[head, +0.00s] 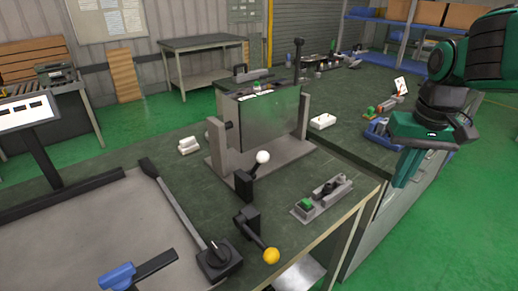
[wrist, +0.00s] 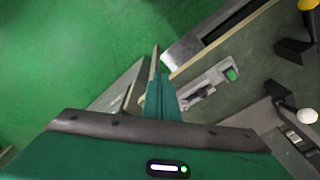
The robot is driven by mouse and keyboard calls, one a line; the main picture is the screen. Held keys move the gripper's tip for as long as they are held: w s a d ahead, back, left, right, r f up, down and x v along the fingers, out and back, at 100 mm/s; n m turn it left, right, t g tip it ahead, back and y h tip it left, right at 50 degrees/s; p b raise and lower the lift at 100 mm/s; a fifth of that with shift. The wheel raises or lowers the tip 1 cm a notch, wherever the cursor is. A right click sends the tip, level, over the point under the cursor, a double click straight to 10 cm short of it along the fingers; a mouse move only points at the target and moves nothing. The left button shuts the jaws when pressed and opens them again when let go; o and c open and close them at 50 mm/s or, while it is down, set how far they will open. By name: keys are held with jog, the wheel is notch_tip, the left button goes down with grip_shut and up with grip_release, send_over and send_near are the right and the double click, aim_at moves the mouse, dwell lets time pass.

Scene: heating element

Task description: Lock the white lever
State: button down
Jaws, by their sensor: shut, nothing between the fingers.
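The white lever (head: 263,157) has a round white knob on a short black arm, tilted up and to the right from its black bracket (head: 243,184). It stands on the green bench top in front of the grey metal box. Its white knob also shows at the right edge of the wrist view (wrist: 307,116). My gripper (head: 403,181) is green, shut and empty. It hangs past the bench's right side in the head view, well apart from the lever. In the wrist view the shut fingers (wrist: 159,85) point up the picture.
A yellow-knobbed lever (head: 271,256) is near the front edge. A grey switch panel with a green button (head: 322,197) lies right of the white lever. The grey metal box (head: 265,115) stands behind it. A blue tray (head: 377,130) is near my gripper.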

jog(key=w+a+r+n+t, duration=0.1)
jog(key=w+a+r+n, duration=0.4)
jog(key=w+a, duration=0.65)
notch_tip(320, 180, up, 6)
jog(key=n+y, duration=0.2)
jog(key=n, duration=0.1)
send_over(257, 165)
jog(key=w, duration=0.3)
jog(key=shift+w+d+f, duration=0.2)
jog(key=shift+d, duration=0.25)
notch_tip(257, 165, down, 12)
jog(key=s, duration=0.1)
jog(key=shift+a+r, duration=0.25)
jog(key=shift+a, duration=0.05)
jog(key=shift+s+d, duration=0.1)
jog(key=shift+s, duration=0.15)
